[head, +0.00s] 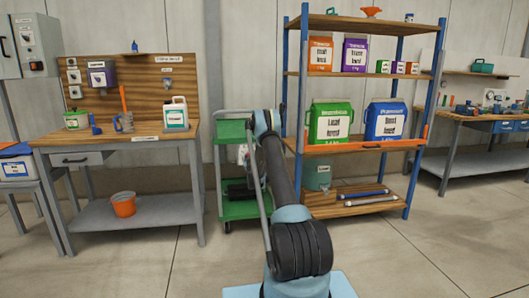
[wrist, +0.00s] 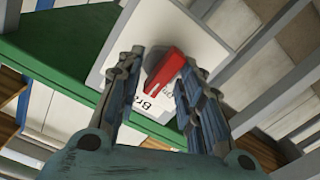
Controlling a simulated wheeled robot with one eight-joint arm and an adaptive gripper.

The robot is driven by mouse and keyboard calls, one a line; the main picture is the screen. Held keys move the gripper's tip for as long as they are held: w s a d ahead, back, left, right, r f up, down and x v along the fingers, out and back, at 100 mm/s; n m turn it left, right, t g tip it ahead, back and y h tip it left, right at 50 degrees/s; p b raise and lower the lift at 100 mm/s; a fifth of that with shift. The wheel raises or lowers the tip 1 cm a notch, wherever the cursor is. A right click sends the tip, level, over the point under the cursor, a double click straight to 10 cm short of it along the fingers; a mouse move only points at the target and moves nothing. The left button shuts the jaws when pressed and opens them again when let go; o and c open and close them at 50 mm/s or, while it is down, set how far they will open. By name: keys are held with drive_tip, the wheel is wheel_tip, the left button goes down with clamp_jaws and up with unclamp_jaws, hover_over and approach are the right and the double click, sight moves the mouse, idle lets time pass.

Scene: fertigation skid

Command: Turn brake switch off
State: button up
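The brake switch is a red lever (wrist: 166,70) on a pale grey box (wrist: 187,40) in the wrist view. My gripper (wrist: 159,62) is open, with one finger on each side of the lever. The lever lies nearer the right finger; I cannot tell whether they touch. In the head view my arm hides most of this area, and a small white panel (head: 243,154) shows beside it at the green cart.
The green cart (head: 231,209) stands behind my arm. A blue and orange shelf rack (head: 404,180) with tubs and boxes is close on the right. A wooden workbench (head: 100,137) stands on the left. The concrete floor at the front right is clear.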

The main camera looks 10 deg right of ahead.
drive_tip(key=s+n, duration=0.4)
drive_tip(key=s, duration=1.4)
drive_tip(key=s+d+r+m+g+h, duration=0.2)
drive_tip(key=s+d+r, duration=0.1)
drive_tip(key=r, duration=0.4)
drive_tip(key=s+d+r+m+g+h, duration=0.1)
drive_tip(key=s+d+r+m+h, duration=0.1)
drive_tip(key=s+r, duration=0.4)
drive_tip(key=shift+s+d+r+m+g, duration=0.15)
drive_tip(key=shift+d+r+m+g, duration=0.25)
drive_tip(key=shift+r, duration=0.85)
